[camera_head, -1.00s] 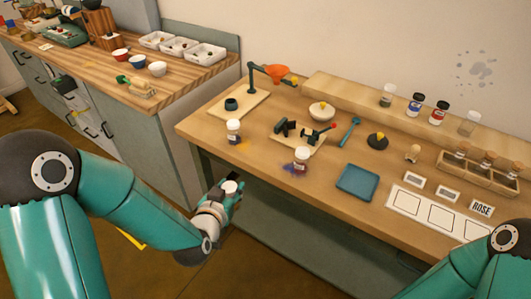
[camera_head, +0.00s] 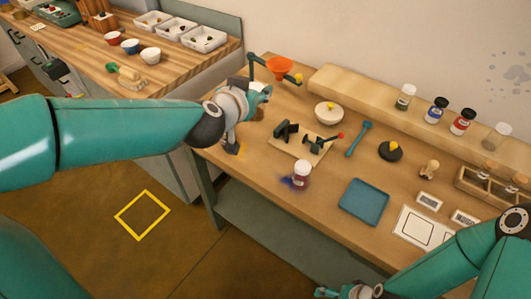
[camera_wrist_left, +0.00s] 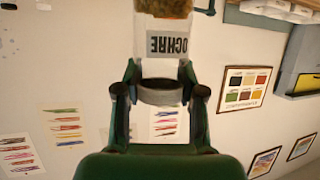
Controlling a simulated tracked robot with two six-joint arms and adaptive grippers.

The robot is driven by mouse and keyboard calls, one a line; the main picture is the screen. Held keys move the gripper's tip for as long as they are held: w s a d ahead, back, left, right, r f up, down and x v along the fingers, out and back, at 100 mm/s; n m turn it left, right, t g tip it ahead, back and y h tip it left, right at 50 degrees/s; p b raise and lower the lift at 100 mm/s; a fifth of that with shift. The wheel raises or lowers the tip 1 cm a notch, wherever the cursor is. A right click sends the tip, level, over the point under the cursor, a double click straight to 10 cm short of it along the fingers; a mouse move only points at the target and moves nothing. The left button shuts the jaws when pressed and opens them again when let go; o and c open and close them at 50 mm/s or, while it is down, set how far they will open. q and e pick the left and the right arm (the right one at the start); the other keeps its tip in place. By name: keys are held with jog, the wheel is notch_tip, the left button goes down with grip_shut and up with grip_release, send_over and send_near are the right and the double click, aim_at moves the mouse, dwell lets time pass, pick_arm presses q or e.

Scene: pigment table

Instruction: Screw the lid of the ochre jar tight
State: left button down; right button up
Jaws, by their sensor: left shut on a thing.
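In the left wrist view the ochre jar (camera_wrist_left: 166,20) appears upside down, with ochre pigment at the picture's top and an OCHRE label. A grey band, which looks like its lid (camera_wrist_left: 160,92), sits between the fingertips of my left gripper (camera_wrist_left: 160,98). The gripper is shut on it. I cannot tell how tightly the lid sits. In the head view my left gripper (camera_head: 258,93) is at the left end of the pigment table, and its arm hides the ochre jar. My right gripper (camera_head: 328,292) is low at the bottom edge, partly cut off; its jaws are unclear.
A stand with an orange funnel (camera_head: 280,67) is close behind. Several jars line the back shelf (camera_head: 370,92).

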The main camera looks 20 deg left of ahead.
pick_arm(q)
jog(key=shift+w+d+r, duration=0.2)
jog(key=shift+d+r, duration=0.05)
jog(key=shift+r, duration=0.3)
notch_tip(320, 180, down, 16)
jog(key=b, duration=0.8)
jog(key=shift+r, duration=0.1)
notch_tip(320, 180, down, 4)
jog(key=shift+f+b, duration=0.15)
jog(key=shift+b, duration=0.7)
jog(key=shift+f, duration=0.1)
